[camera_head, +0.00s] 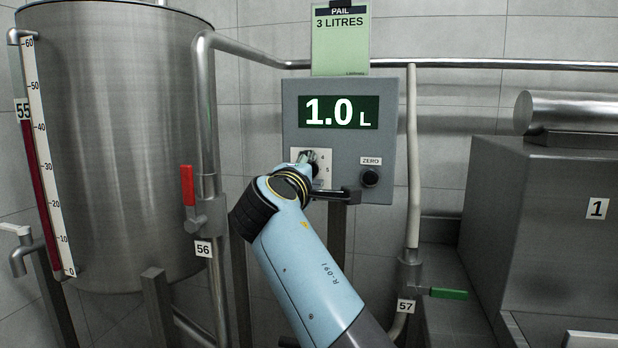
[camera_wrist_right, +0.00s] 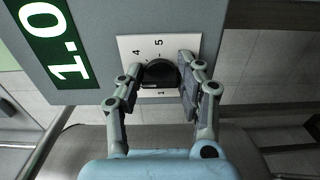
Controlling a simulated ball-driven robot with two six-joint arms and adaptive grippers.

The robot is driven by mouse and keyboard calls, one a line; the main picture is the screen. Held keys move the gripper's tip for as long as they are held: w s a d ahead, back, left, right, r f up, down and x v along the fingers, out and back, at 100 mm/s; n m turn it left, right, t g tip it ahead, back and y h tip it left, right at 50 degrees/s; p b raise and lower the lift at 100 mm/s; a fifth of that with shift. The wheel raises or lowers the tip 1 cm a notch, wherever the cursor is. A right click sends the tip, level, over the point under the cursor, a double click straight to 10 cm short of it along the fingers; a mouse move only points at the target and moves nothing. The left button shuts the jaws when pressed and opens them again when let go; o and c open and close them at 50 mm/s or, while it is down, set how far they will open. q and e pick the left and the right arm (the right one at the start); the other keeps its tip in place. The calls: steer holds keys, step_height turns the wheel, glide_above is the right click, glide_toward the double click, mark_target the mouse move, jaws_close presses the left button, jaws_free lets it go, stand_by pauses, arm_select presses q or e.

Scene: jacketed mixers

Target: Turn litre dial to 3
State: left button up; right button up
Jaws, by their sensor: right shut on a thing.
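The litre dial is a dark round knob (camera_wrist_right: 160,75) on a white number plate (camera_wrist_right: 188,42) in the right wrist view. The figures 4, 5 and 1 show around it; other figures are hidden. My right gripper (camera_wrist_right: 157,82) is shut on the dial, with a finger on each side. In the head view the gripper (camera_head: 307,158) covers most of the plate (camera_head: 324,158), and 4 and 5 show at its right. The display (camera_head: 339,112) on the grey box reads 1.0 L. A green card (camera_head: 340,40) above says PAIL 3 LITRES. My left gripper is not in view.
A black ZERO knob (camera_head: 370,177) sits right of the dial. A steel tank (camera_head: 125,130) with a red-handled valve (camera_head: 187,185) stands left. A pale hose (camera_head: 412,160) and a green-handled valve (camera_head: 449,293) are right of the box. A steel machine (camera_head: 560,220) stands far right.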

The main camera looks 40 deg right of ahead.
steer(key=shift+f, duration=0.15)
steer(key=o, duration=1.2)
steer(key=shift+c, duration=0.2)
